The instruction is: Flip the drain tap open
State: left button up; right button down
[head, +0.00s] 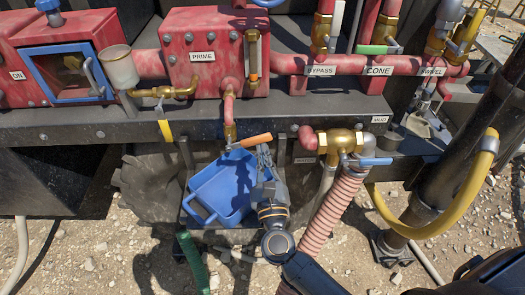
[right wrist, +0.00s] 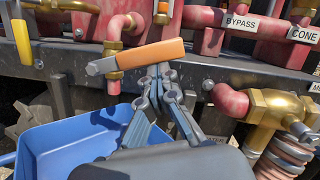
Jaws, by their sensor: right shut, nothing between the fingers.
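The drain tap (head: 230,132) is a brass valve at the end of a red pipe below the PRIME tank. Its orange lever (head: 252,140) points right, nearly level and tilted slightly up at its free end. In the right wrist view the lever (right wrist: 150,56) crosses above my fingers. My right gripper (head: 263,152) is shut and empty, with its fingertips just under the lever; the right wrist view shows the tips (right wrist: 157,70) very close to its underside. I cannot tell whether they touch. My left gripper is not in view.
A blue bucket (head: 193,208) stands below the tap, beside my right gripper. A brass valve with a blue handle (head: 375,161) and a ribbed pink hose (head: 330,215) are to the right. A dark frame beam (head: 80,127) runs behind the lever.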

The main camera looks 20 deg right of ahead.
aim_at(256, 139)
jog(key=shift+a+r+p, duration=0.2)
jog(key=shift+r+p, duration=0.5)
jog(key=shift+r, duration=0.55)
jog(key=shift+w+a+r+p, duration=0.1)
jog(key=shift+a+r+p, duration=0.25)
jog(key=shift+r, duration=0.35)
jog(key=shift+w+a+r+p, duration=0.1)
jog(key=shift+a+r+p, duration=0.25)
jog(key=shift+r, duration=0.35)
jog(key=shift+w+a+r+p, duration=0.25)
jog(key=shift+a+r, duration=0.4)
jog(key=shift+a, duration=0.2)
jog(key=shift+w+a+r+p, duration=0.15)
jog(key=shift+w+a+r, duration=0.1)
jog(key=shift+a+r, duration=0.5)
jog(key=shift+a+f, duration=0.15)
jog(key=shift+a, duration=0.05)
